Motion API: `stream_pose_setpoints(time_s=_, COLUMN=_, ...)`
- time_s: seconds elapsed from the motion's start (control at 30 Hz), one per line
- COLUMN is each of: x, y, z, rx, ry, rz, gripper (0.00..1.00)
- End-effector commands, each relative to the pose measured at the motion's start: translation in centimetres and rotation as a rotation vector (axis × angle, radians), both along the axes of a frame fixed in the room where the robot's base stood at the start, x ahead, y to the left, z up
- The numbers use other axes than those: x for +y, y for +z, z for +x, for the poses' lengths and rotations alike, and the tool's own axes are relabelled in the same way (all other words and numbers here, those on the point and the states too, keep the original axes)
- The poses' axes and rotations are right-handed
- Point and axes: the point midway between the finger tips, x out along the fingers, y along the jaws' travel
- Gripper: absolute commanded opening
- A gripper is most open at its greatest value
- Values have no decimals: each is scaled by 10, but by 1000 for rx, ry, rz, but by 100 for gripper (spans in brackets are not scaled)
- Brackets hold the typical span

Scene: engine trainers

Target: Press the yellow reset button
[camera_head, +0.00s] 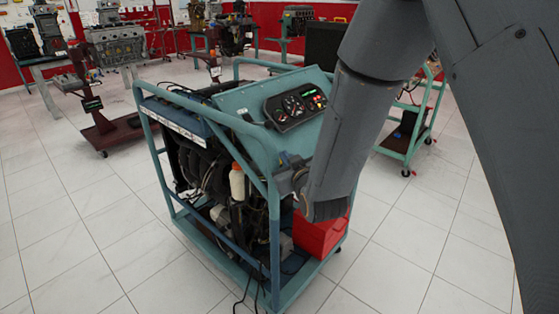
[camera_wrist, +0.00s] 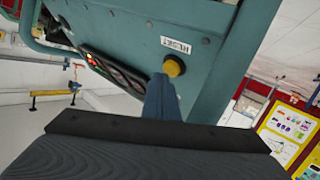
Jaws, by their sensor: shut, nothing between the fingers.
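The yellow reset button (camera_wrist: 174,66) sits on the teal panel (camera_wrist: 205,75) of the engine trainer in the wrist view. A white label (camera_wrist: 175,43), which appears upside down, is just above it in the picture. My gripper (camera_wrist: 161,80) is shut and empty. Its blue-grey fingertips point up at the panel and overlap the button's lower left edge in the picture. I cannot tell whether they touch it. In the head view the engine trainer (camera_head: 208,117) stands in the middle, and my arm hides the button.
The trainer's instrument cluster (camera_head: 296,105) with lit lamps is on the sloping panel. A teal tube frame surrounds the engine. A red box (camera_head: 320,235) sits low on the trainer. Other engine stands (camera_head: 118,50) are at the back. The tiled floor in front is clear.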

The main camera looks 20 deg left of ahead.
Motion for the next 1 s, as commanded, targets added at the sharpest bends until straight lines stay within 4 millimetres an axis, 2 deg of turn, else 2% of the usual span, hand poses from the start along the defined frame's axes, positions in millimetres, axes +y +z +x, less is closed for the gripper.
stream_pose_setpoints(time_s=1.0, x=5, y=-5, z=2, rx=-1, ry=0, rz=1, gripper=0)
